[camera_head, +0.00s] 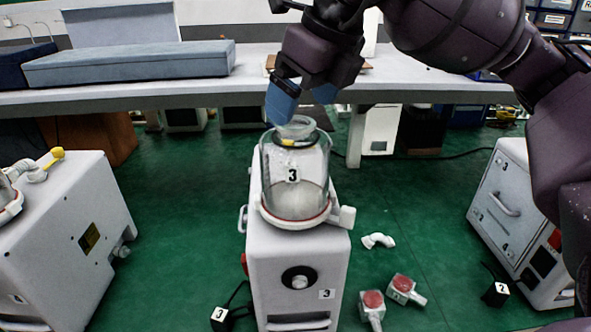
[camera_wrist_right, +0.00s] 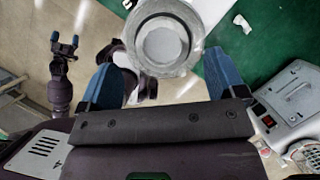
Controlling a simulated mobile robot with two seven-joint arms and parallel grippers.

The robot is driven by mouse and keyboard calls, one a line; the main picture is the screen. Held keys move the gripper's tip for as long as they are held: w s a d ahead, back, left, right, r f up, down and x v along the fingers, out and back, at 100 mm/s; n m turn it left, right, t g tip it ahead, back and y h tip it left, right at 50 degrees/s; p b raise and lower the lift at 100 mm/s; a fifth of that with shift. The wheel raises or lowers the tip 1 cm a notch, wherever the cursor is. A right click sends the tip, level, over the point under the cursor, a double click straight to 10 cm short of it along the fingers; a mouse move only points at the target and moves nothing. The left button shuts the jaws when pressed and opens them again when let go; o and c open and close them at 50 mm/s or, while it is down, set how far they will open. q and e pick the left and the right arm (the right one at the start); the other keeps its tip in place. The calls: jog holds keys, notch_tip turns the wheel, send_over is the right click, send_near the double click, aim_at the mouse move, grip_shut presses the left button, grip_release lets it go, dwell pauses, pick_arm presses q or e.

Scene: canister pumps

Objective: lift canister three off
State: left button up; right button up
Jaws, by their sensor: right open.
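Canister three (camera_head: 296,190) is a clear glass jar marked 3, with a narrower neck and a dark ring. It stands upright on the red-rimmed seat on top of the white pump unit three (camera_head: 298,265). My right gripper (camera_head: 302,97) is open, with its blue fingers at the canister's neck in the head view. In the right wrist view the round canister top (camera_wrist_right: 162,42) shows just beyond and between the spread fingers (camera_wrist_right: 163,78); contact cannot be told. My left gripper (camera_wrist_right: 65,42) appears only in the right wrist view, away from the canister, its blue tips apart.
Another white unit (camera_head: 65,235) stands at the left and one (camera_head: 515,220) at the right. Red-capped fittings (camera_head: 402,290) and a white elbow (camera_head: 378,240) lie on the green floor. A bench (camera_head: 200,95) with a long grey box (camera_head: 130,65) runs behind.

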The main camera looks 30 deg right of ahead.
aim_at(295, 122)
jog(key=shift+x, duration=1.8)
jog(key=shift+d, duration=0.15)
jog(key=c, duration=1.4)
jog(key=shift+r, duration=0.1)
